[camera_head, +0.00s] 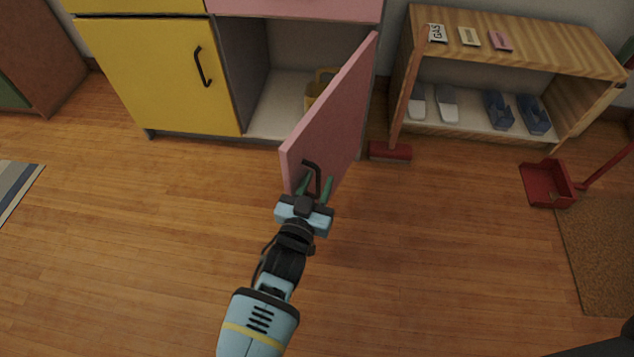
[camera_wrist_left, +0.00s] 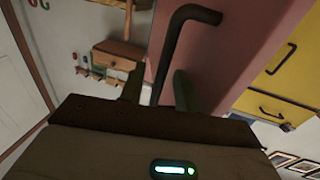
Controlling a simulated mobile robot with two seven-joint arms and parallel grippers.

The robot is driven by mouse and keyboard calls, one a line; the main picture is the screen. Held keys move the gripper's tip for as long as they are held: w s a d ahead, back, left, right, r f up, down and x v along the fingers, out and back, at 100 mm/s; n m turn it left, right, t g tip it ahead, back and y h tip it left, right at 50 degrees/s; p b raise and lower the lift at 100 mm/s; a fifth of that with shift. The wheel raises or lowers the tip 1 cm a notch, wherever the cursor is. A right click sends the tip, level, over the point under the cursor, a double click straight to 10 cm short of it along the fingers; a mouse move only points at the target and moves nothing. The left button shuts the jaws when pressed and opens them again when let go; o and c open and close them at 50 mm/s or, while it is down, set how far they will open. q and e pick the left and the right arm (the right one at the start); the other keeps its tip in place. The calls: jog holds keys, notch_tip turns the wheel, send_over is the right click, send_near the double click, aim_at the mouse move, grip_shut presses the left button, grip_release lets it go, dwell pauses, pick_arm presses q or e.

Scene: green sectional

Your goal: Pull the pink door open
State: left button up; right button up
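The pink door (camera_head: 335,120) of the cabinet stands swung well out into the room, with the compartment behind it exposed. Its black bar handle (camera_head: 311,166) is on the face towards my left gripper (camera_head: 316,183). The gripper's green fingers are apart, one on each side of the handle. In the left wrist view the handle (camera_wrist_left: 169,48) runs down between the two fingers (camera_wrist_left: 158,88), with a visible gap beside it. The pink door (camera_wrist_left: 225,45) fills the upper right there. My right gripper is out of view.
A closed yellow door (camera_head: 160,75) is left of the open compartment, which holds a yellow object (camera_head: 318,88). A wooden shoe shelf (camera_head: 515,42) stands right, with a red brush (camera_head: 390,152) and red dustpan (camera_head: 546,184) nearby. The floor in front is clear.

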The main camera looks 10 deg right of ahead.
pick_arm(q)
jog(key=shift+s+f, duration=0.1)
jog(key=shift+s, duration=0.05)
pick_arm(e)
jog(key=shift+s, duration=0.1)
